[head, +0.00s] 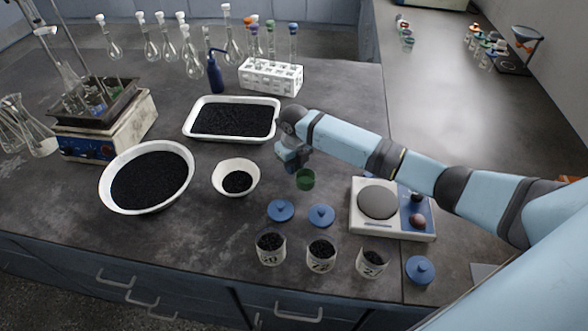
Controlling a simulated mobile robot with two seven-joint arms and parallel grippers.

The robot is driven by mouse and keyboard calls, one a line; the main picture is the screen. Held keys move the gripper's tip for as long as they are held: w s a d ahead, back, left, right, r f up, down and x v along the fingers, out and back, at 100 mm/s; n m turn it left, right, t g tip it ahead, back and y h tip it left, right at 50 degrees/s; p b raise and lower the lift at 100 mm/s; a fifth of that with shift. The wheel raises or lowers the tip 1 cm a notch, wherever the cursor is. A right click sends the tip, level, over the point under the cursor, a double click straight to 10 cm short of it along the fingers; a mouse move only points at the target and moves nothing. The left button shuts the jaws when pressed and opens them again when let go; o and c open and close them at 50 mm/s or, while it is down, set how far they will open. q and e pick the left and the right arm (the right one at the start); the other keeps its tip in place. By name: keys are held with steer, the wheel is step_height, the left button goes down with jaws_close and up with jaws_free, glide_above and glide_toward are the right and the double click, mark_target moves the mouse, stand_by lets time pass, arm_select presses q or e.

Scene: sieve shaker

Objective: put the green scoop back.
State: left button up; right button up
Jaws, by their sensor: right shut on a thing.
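The green scoop (305,180) shows as a small green cup just below my right gripper (293,160). My right gripper is shut on the scoop and holds it above the bench, between the small white bowl (222,189) and the balance (421,226). The scoop's handle is hidden by the gripper. I cannot tell how far the scoop is above the bench. My left gripper is not in view.
A white tray (186,132) and a large round bowl (106,194) hold black granules. Three labelled jars (271,255) stand at the front edge, with blue lids (281,210) near them. A white tube rack (270,77) and glass flasks stand behind.

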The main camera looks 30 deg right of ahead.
steer(key=shift+f, duration=1.05)
steer(key=shift+f, duration=0.2)
steer(key=o, duration=0.8)
steer(key=shift+r, duration=0.15)
step_height(320, 180, up, 12)
steer(key=shift+r, duration=0.1)
